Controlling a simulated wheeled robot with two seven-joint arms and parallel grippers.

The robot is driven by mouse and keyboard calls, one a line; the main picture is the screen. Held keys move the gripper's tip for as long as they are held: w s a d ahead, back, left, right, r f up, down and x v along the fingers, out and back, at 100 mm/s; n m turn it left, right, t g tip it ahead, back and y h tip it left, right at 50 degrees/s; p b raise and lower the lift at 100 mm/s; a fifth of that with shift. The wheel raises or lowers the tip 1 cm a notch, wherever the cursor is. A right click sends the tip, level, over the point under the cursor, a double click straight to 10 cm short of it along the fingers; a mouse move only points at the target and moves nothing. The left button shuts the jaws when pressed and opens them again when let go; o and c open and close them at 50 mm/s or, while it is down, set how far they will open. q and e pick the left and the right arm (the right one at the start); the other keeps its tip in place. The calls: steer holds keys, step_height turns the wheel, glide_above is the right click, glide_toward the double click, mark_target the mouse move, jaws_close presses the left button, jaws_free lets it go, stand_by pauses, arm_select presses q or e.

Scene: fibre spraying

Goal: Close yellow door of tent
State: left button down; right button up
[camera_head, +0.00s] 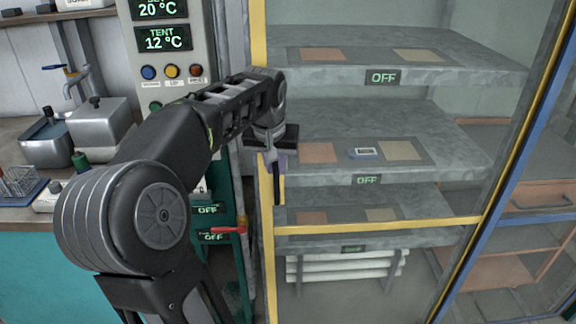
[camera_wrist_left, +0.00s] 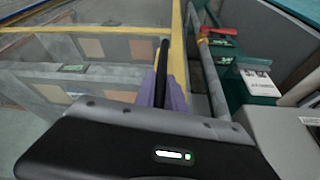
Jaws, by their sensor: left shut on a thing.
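The yellow door (camera_head: 385,225) is a yellow frame with a clear panel in front of the tent's grey shelves (camera_head: 400,135). Its yellow frame also shows in the left wrist view (camera_wrist_left: 177,40). My left gripper (camera_head: 275,163) is at the door's left upright. In the left wrist view its purple fingers (camera_wrist_left: 163,95) are shut around a dark upright bar, the door handle (camera_wrist_left: 164,55). The handle (camera_head: 278,190) shows below the gripper in the head view. I cannot tell whether the door's edge touches the tent frame. My right gripper is not in view.
A control panel (camera_head: 172,75) with buttons and displays stands left of the door. A red-handled valve (camera_head: 227,230) sits low beside it. A counter with metal containers (camera_head: 100,125) is at the far left. A blue frame (camera_head: 500,210) stands at the right.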

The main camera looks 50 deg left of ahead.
arm_select(q)
steer(key=shift+s+a, duration=0.15)
steer(key=c, duration=1.4)
jaws_free()
steer(key=shift+s, duration=0.1)
steer(key=v, duration=0.7)
steer(key=shift+r, duration=0.4)
